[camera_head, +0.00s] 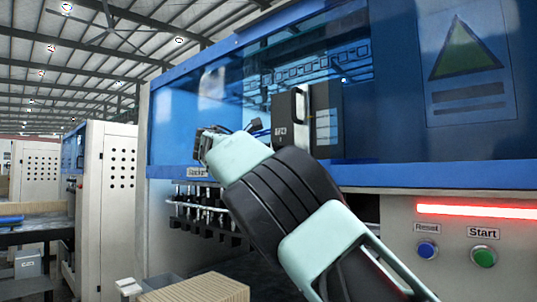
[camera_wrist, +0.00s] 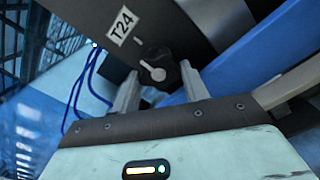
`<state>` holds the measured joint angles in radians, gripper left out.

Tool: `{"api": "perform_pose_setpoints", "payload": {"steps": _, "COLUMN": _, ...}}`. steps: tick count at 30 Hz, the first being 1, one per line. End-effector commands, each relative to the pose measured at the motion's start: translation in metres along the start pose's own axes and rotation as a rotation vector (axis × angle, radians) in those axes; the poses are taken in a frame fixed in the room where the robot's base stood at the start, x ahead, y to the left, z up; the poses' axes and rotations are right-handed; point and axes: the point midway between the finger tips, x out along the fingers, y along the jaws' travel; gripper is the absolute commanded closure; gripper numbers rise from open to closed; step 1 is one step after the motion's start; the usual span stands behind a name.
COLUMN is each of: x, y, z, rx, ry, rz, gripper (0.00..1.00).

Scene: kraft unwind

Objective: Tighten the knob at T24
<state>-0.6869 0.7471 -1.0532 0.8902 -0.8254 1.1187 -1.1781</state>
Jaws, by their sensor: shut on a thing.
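A dark panel with a white T24 label (camera_wrist: 123,26) fills the top of the wrist view. Below the label is a round black knob (camera_wrist: 158,70) with a white pointer mark. My gripper (camera_wrist: 157,78) has one finger on each side of the knob and is shut on it. The exact contact is partly hidden by the fingers. In the head view my arm reaches up into the blue machine's opening. The hand (camera_head: 212,146) is seen from behind there, and the knob is not distinguishable.
A dark box with a pale handle (camera_head: 301,106) stands in the opening, right of the hand. Blue cables (camera_wrist: 82,80) hang left of the gripper. A rack of hanging tools (camera_head: 205,212) is below. Reset (camera_head: 427,250) and Start (camera_head: 483,256) buttons sit at lower right, under a red light strip.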

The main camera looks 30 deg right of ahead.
Motion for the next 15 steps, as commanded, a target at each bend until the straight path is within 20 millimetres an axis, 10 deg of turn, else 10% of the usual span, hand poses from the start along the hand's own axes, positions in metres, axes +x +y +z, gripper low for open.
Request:
{"api": "perform_pose_setpoints", "payload": {"steps": 10, "x": -0.0019, "y": 0.0005, "z": -0.0012, "rx": 0.005, "ry": 0.003, "rz": 0.001, "gripper": 0.78}}
{"api": "perform_pose_setpoints", "payload": {"steps": 12, "x": -0.002, "y": 0.0005, "z": -0.0012, "rx": 0.005, "ry": 0.003, "rz": 0.001, "gripper": 0.39}}
{"api": "perform_pose_setpoints", "payload": {"steps": 15, "x": -0.0016, "y": 0.0, "z": -0.0015, "rx": 0.004, "ry": 0.003, "rz": -0.001, "gripper": 0.33}}
